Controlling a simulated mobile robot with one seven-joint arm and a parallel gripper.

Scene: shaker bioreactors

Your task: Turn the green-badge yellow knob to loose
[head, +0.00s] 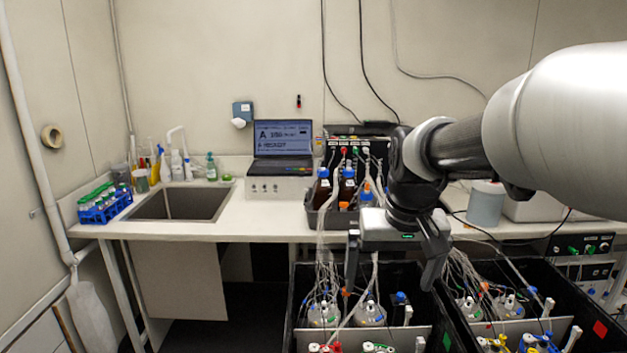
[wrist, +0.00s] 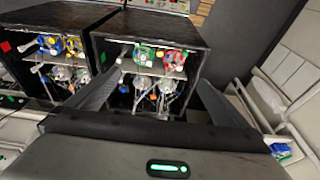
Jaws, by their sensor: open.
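A black box with a green badge (head: 447,341) on its side wall stands in front of the bench in the head view; the badge (wrist: 103,57) also shows in the wrist view. The box holds several bottles with tubes, among them a green-capped one (wrist: 144,54) and a red-capped one (wrist: 174,60). I cannot make out a yellow knob in this box with certainty; tubes and small size obscure it. My gripper (head: 391,282) is open and empty above this box, fingers pointing down. In the wrist view its fingers (wrist: 160,80) frame the box's bottles, apart from them.
A second black box with a red badge (head: 600,328) stands to the right, holding yellow-capped (head: 499,343) and blue-capped bottles. Tubes rise from both boxes. Behind, the bench carries a laptop (head: 283,139), a grey tray of bottles and a blue rack (head: 104,207).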

